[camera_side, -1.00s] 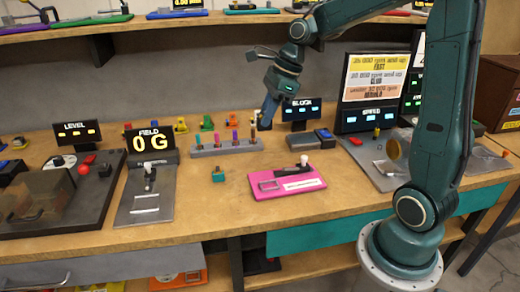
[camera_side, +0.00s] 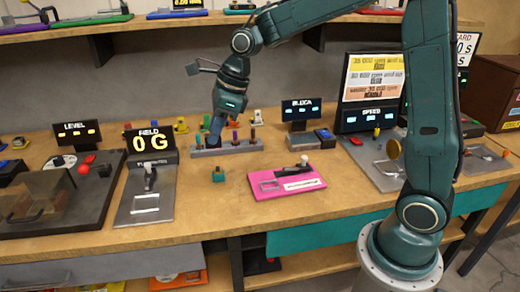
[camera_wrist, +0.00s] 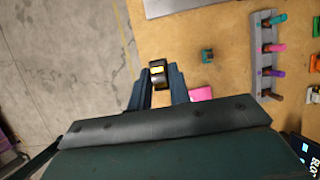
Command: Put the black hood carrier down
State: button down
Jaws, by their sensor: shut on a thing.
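My gripper (camera_wrist: 159,85) is shut on a small black carrier (camera_wrist: 158,74) with a yellow band, which sits between the fingertips in the wrist view. In the side view my gripper (camera_side: 213,138) points down at the left part of a grey rack (camera_side: 240,149). The carrier cannot be made out there, and I cannot tell whether it touches anything. The rack holds upright coloured pegs and also shows in the wrist view (camera_wrist: 256,70), to the right of my gripper.
A small teal carrier (camera_side: 218,175) stands on the bench in front of the rack. A pink board (camera_side: 287,183) with a lever lies to its right. The FIELD panel (camera_side: 150,139) stands to the left. Bare bench lies around the teal carrier. Several coloured pieces stand behind the rack.

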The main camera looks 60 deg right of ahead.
notch_tip(320, 180, down, 16)
jog(key=shift+f, duration=0.1)
dwell(0.5)
jog(key=shift+f, duration=0.15)
jog(key=shift+f, duration=1.75)
jog(key=shift+f, duration=0.15)
jog(key=c, duration=1.3)
grip_release()
jog(key=v, duration=1.2)
jog(key=shift+r, duration=0.2)
